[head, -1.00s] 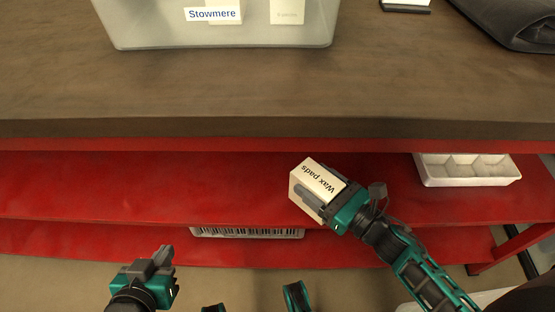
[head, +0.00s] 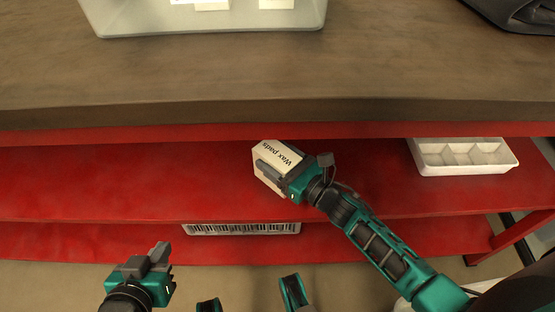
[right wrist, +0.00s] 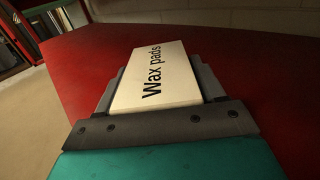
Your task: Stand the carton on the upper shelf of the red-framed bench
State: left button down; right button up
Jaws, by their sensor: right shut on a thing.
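The carton (head: 284,152), a small cream box marked "Wax pads", is held in my right gripper (head: 276,167) over the red upper shelf (head: 120,180) of the bench. In the right wrist view the carton (right wrist: 155,78) sits between the jaws with its lettered face showing. The red shelf lies behind it. I cannot tell whether the carton's underside touches the shelf. My left gripper (head: 154,262) is empty at the lower left, in front of the bench; the gap between its fingers is not clear.
A white divided tray (head: 463,156) stands on the upper shelf at the right. A grey basket (head: 240,229) is on the lower shelf. The wooden bench top (head: 400,70) overhangs, with a translucent bin (head: 130,22) on it. The upper shelf's left part is clear.

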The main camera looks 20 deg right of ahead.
jog(key=shift+f, duration=0.15)
jog(key=o, duration=1.2)
